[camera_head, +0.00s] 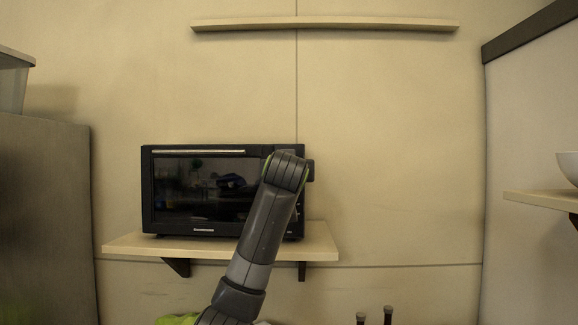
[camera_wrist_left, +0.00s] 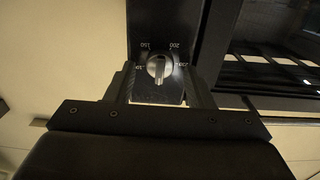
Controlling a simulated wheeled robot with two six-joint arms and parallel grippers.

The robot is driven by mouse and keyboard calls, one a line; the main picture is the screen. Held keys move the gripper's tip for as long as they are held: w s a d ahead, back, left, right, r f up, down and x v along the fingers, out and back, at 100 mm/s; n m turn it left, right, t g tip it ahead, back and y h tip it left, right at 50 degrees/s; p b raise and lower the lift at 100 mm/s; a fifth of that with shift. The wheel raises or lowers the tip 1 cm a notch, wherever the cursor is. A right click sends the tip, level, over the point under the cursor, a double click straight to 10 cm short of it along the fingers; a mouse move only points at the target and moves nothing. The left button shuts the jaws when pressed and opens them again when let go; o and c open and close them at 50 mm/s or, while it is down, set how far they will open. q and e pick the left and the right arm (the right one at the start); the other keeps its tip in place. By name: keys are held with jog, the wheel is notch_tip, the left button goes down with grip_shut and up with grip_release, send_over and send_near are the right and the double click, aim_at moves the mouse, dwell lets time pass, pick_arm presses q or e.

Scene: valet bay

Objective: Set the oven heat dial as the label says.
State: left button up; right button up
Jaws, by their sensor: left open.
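The black oven (camera_head: 200,222) stands on a wooden wall shelf in the head view. My left arm covers the right part of its front, so the dial is hidden there. In the left wrist view the oven heat dial (camera_wrist_left: 159,67) is a small silver round knob on a black panel. Marks around it include 150 and 200; the others are hard to read. My left gripper (camera_wrist_left: 157,80) is open, with a finger on each side of the dial. I cannot tell whether either finger touches it. No instruction label is legible. My right gripper is not in view.
The oven shelf (camera_head: 125,245) has bare board at its left end. A long empty wall shelf (camera_head: 325,24) hangs above. A white bowl (camera_head: 568,168) sits on a shelf at the right edge. Two dark bottle-like tops (camera_head: 388,314) show at the bottom. The wall right of the oven is clear.

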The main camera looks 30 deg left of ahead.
pick_arm(q)
jog(key=shift+d, duration=0.1)
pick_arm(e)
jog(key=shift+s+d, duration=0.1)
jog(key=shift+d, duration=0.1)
pick_arm(q)
jog(key=shift+s, duration=0.1)
jog(key=shift+c, duration=1)
jog(key=c, duration=0.7)
jog(key=shift+c, duration=0.2)
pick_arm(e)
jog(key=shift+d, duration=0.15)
